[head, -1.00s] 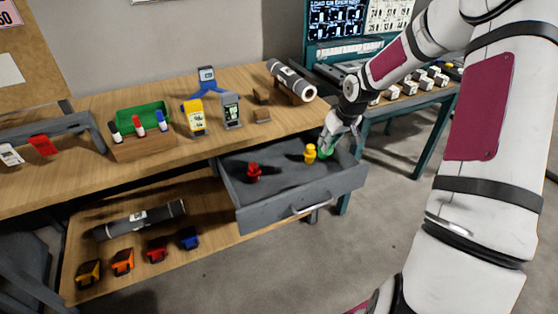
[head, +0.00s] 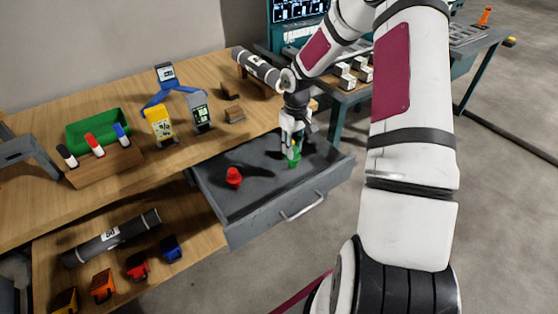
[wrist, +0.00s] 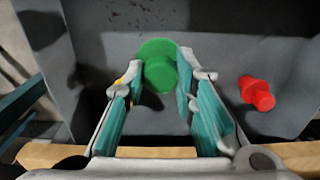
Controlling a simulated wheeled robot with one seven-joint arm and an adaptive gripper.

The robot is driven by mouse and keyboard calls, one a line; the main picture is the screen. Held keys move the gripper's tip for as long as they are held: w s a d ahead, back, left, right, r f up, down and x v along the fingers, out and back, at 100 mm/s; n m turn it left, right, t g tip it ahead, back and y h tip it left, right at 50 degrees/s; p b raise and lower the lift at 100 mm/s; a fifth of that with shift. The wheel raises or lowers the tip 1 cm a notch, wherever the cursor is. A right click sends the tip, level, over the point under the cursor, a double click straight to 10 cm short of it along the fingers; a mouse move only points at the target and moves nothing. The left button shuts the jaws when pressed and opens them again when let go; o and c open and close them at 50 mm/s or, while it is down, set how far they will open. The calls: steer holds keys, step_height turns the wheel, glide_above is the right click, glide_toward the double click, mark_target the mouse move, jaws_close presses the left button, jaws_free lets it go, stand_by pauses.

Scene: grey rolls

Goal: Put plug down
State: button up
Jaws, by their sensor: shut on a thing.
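My gripper (head: 292,146) points down over the right part of the open grey drawer (head: 255,200). It is shut on a green plug (head: 294,161), which hangs upright between the fingertips at or just above the drawer floor; I cannot tell if it touches. In the wrist view the green plug (wrist: 158,72) sits between the two fingertips. Bits of a yellow plug (wrist: 127,79) show behind one finger; the rest is hidden.
The wooden bench (head: 100,195) behind the drawer holds a green bin (head: 98,129), marker pens, a yellow meter (head: 160,125) and a grey meter (head: 200,113). A grey cylinder (head: 257,68) lies on a stand close to my arm. The drawer's middle floor is clear.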

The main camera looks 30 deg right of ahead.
mark_target(293, 161)
steer(key=shift+f, duration=3.3)
steer(key=shift+f, duration=0.1)
steer(key=o, duration=0.9)
